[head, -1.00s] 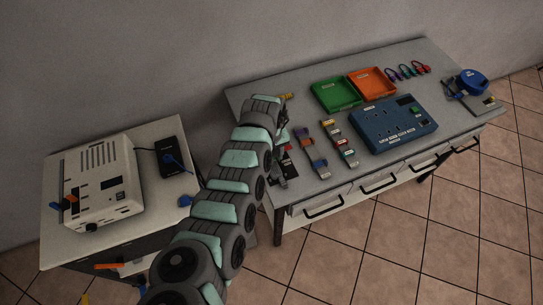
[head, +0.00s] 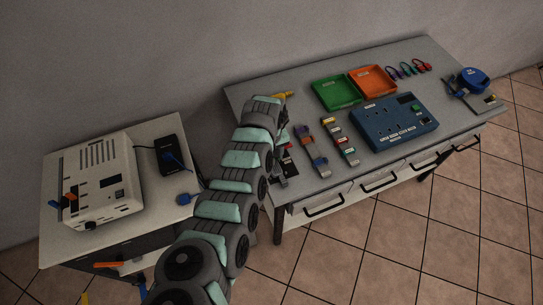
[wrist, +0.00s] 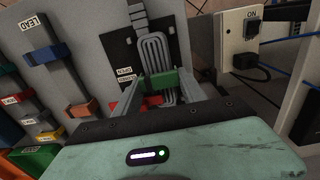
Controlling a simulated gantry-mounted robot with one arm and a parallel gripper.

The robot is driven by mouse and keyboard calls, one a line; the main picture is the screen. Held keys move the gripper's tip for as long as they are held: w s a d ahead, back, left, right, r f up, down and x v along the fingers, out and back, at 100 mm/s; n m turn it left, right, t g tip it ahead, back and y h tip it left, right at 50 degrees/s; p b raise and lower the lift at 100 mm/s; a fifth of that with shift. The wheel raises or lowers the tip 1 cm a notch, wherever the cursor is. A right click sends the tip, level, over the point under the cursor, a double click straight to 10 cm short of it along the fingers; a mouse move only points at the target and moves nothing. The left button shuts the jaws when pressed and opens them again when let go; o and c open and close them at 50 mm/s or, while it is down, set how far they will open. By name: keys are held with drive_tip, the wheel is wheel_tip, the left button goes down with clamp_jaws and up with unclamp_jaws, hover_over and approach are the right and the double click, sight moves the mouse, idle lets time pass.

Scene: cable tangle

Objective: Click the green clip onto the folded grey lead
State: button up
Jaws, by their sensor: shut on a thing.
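My gripper (wrist: 165,88) is shut on the green clip (wrist: 163,82), which sits crosswise between its fingertips in the wrist view. The folded grey lead (wrist: 154,48) lies in several parallel loops on a black mat (wrist: 117,44), just beyond the clip. The clip overlaps the near end of the loops in the picture; I cannot tell whether it is around the lead or only above it. In the head view, my arm hides the clip and most of the lead; part of the black mat (head: 289,168) shows beside it.
Racks with coloured clips (head: 340,141) stand right of the mat. A green tray (head: 335,92), an orange tray (head: 372,82) and a blue socket box (head: 395,122) lie farther right. In the wrist view, a white unit with an ON switch (wrist: 251,30) stands at the right.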

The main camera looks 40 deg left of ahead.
drive_tip(key=shift+f+b, duration=0.3)
drive_tip(key=shift+f, duration=0.25)
drive_tip(key=o, duration=1.2)
drive_tip(key=o, duration=0.6)
drive_tip(key=shift+r, duration=0.1)
drive_tip(key=shift+r+p, duration=3.1)
drive_tip(key=shift+r, duration=0.35)
